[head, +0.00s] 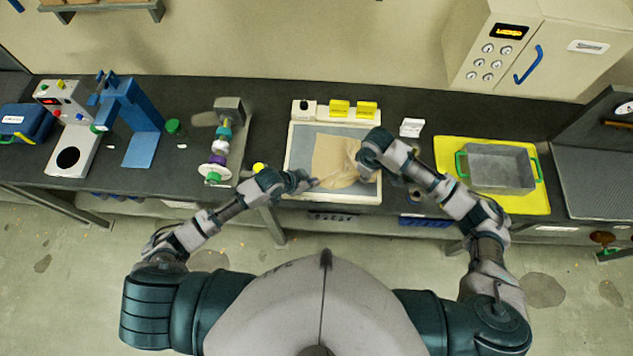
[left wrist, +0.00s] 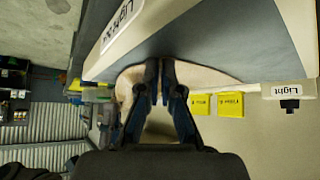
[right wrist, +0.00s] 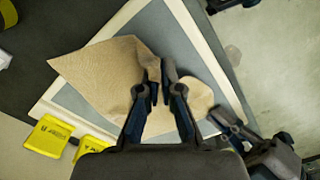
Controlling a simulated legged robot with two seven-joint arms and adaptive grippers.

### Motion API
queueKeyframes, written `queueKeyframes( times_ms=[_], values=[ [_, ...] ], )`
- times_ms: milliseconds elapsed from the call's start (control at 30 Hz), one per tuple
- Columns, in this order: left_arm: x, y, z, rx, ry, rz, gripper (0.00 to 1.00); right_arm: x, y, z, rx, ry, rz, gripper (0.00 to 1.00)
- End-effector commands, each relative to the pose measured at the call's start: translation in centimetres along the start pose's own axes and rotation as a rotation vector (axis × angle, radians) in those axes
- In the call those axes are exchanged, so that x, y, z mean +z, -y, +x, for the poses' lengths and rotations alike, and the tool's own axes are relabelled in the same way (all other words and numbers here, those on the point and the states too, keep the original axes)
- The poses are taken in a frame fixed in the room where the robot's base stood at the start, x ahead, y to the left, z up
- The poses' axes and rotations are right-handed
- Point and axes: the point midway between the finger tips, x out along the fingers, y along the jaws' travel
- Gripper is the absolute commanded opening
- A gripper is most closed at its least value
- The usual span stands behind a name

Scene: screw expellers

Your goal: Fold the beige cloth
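The beige cloth (head: 331,157) lies on the grey panel of a white-framed light board (head: 289,165). In the right wrist view, the cloth (right wrist: 110,75) has a pointed corner at left and a raised, puckered ridge at my right gripper. My right gripper (right wrist: 157,88) has its fingers close together on that ridge, with cloth pinched at the tips. My left gripper (head: 312,183) is at the cloth's near edge. In the left wrist view, its fingertips (left wrist: 161,70) are nearly together, with cloth (left wrist: 205,76) bulging on both sides. The exact pinch is partly hidden by the fingers.
Yellow labels (head: 339,108) and a dark switch (head: 306,107) sit along the board's back edge. A screw expeller (head: 223,140) stands left of the board. A grey metal bin (head: 500,167) stands on a yellow mat (head: 446,152) at right. The dark counter between is mostly clear.

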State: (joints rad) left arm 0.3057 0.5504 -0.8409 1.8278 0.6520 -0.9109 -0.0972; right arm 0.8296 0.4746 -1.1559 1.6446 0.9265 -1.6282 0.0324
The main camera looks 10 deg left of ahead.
Motion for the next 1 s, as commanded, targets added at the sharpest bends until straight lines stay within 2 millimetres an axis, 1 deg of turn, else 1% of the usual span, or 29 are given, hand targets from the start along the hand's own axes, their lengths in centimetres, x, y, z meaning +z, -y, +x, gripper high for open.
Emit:
queueKeyframes(
  times_ms=[33,667,767,900,1000],
  values=[
    [0.7,-0.3,0.2,0.006,0.014,-0.003,0.00,0.0,0.0,0.1,0.000,0.001,0.000,0.00],
    [0.7,-0.3,0.2,0.007,0.018,-0.004,0.00,0.0,0.0,0.1,0.000,0.001,0.000,0.00],
    [0.0,-0.2,-0.6,0.005,0.014,-0.002,0.00,0.0,0.0,0.1,0.000,0.001,0.000,0.00],
    [-1.7,-0.1,-2.4,0.002,0.008,0.000,0.00,0.0,0.0,0.0,0.001,0.000,0.000,0.00],
    [-2.5,-0.1,-3.3,0.002,0.006,0.000,0.00,0.0,0.1,0.0,0.001,0.000,0.000,0.00]
  ],
)
